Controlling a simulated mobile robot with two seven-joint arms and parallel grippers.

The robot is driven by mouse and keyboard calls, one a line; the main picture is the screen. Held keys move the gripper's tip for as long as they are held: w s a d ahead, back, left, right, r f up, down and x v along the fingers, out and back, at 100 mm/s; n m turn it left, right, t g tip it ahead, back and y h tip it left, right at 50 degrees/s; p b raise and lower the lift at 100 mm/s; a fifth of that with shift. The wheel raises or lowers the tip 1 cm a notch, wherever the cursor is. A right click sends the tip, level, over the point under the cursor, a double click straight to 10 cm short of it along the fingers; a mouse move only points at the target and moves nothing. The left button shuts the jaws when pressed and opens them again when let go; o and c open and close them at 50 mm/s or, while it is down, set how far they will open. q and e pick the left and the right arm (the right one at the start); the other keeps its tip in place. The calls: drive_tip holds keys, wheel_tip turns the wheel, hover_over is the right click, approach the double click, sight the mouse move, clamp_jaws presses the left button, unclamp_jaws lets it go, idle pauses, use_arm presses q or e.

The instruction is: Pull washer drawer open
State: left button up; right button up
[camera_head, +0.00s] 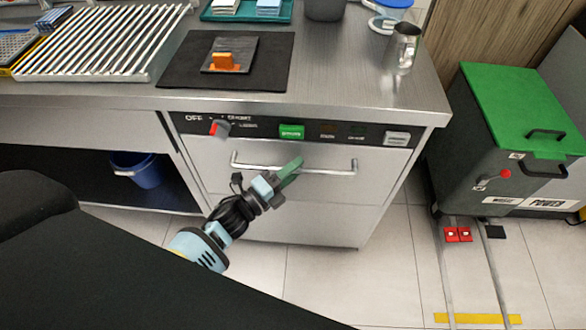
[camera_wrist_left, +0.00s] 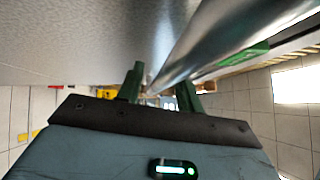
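The washer (camera_head: 230,190) is a steel unit under the counter, with its front panel shut flush. Its drawer handle (camera_head: 335,167) is a horizontal metal bar across the front. My left gripper (camera_head: 293,165) is at the middle of this handle, its green fingers reaching up to the bar. In the left wrist view the handle (camera_wrist_left: 210,45) runs diagonally between the two green fingers (camera_wrist_left: 160,88). The fingers stand apart, with a narrow gap beside the bar, so the gripper looks open around it. My right gripper is out of view.
A control panel (camera_head: 325,133) with a red knob sits above the handle. A blue bucket (camera_head: 136,170) stands under the counter at left. A green-lidded grey bin (camera_head: 515,110) stands at right. The tiled floor (camera_head: 310,280) before the washer is clear apart from my arm.

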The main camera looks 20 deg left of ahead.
use_arm(q)
drive_tip(key=c, duration=0.7)
clamp_jaws()
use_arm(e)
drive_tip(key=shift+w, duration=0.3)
